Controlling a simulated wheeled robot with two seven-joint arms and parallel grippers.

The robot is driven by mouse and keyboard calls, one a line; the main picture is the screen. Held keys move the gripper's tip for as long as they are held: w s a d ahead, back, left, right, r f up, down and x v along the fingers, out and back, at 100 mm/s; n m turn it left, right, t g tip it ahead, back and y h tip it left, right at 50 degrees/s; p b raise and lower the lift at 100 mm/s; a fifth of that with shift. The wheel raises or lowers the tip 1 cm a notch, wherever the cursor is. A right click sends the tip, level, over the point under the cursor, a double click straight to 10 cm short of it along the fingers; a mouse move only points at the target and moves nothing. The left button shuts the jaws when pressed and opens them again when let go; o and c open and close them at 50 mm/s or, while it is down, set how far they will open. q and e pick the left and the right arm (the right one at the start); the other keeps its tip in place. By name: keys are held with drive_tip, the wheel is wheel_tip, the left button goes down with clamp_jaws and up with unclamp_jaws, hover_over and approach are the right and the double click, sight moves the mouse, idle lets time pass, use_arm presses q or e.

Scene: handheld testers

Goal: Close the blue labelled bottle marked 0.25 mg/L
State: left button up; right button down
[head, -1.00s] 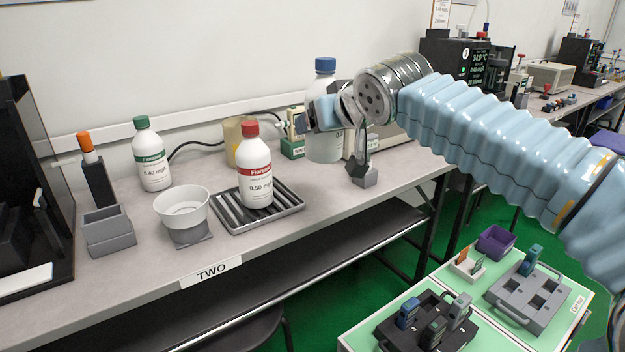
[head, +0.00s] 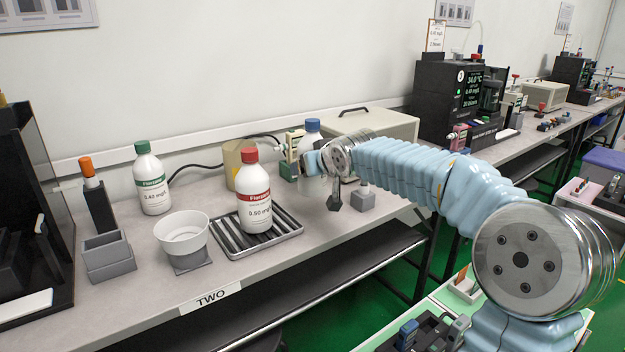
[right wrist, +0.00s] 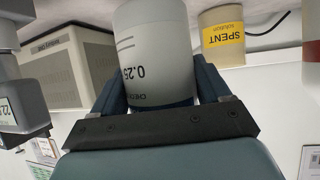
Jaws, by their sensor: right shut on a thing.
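My left gripper is not in view.
A red-capped bottle (head: 255,205) stands on a ridged tray (head: 290,232). A green-capped bottle (head: 153,185), a white bowl (head: 181,232) and a grey block holder (head: 108,262) stand to its left. A beige spent-solution container (head: 238,155) is behind the tray. A grey block (head: 363,198) stands right of my gripper.

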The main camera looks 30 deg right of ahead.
drive_tip(key=shift+w+d+f, duration=0.1)
drive_tip(key=shift+w+f, duration=0.1)
drive_tip(key=shift+f, duration=0.8)
drive_tip(key=shift+w+d+f, duration=0.1)
drive_tip(key=shift+w+f, duration=0.05)
drive_tip(key=shift+f, duration=0.8)
drive_tip(key=shift+f+b, duration=0.15)
drive_tip(key=shift+b, duration=0.25)
drive_tip(key=shift+f, duration=0.1)
unclamp_jaws()
drive_tip(key=shift+r+p, duration=0.35)
drive_tip(key=shift+r, duration=0.05)
drive_tip(key=b+v, duration=0.1)
drive_tip(key=v, duration=1)
drive_tip(key=shift+s, duration=0.45)
drive_tip(key=shift+a, duration=0.15)
